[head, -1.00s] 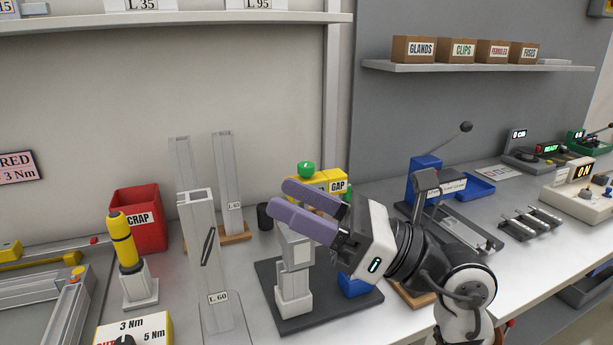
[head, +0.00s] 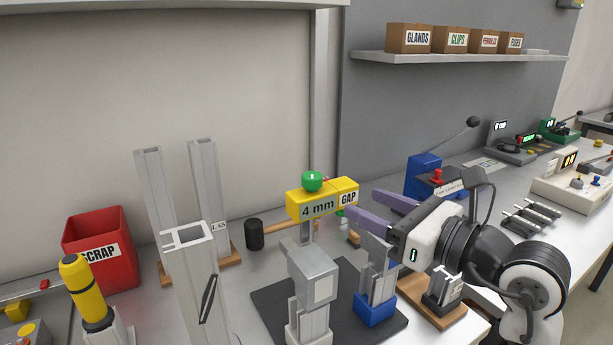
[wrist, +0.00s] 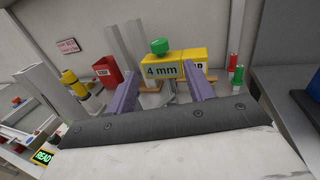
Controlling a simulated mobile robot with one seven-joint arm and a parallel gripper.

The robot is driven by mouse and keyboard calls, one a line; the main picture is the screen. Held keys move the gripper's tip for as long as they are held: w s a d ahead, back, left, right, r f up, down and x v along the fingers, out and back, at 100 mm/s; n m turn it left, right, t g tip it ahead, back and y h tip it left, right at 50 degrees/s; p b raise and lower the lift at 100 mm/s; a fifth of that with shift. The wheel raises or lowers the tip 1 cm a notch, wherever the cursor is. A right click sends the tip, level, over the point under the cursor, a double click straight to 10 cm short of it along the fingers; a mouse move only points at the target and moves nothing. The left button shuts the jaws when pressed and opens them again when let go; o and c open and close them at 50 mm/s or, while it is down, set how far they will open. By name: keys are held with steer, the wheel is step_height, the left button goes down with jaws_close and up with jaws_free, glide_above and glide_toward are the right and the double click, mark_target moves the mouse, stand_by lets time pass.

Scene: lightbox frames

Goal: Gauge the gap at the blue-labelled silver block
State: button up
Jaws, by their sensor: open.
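The yellow gauge (head: 322,199), marked 4 mm and GAP with a green knob (head: 312,181) on top, stands behind the dark mat. My gripper (head: 364,204) is open and empty, its purple fingers pointing at the gauge's right end. In the wrist view the gauge (wrist: 172,70) appears ahead, between the fingertips (wrist: 161,70), apparently not gripped. A silver block with a blue foot (head: 376,309) stands on the mat below my fingers, which partly hide its top. Another silver block (head: 313,272) with a pale blank plate stands to its left.
Tall grey profiles (head: 192,290) stand at left, near the red scrap bin (head: 100,255) and a yellow-topped tool (head: 83,290). A black-headed mallet (head: 254,234) lies behind the mat. A blue lever press (head: 423,177) stands behind my arm.

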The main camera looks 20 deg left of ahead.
mark_target(320, 183)
steer(key=p+x, duration=0.3)
steer(key=x, duration=1)
steer(key=shift+s, duration=0.1)
jaws_close()
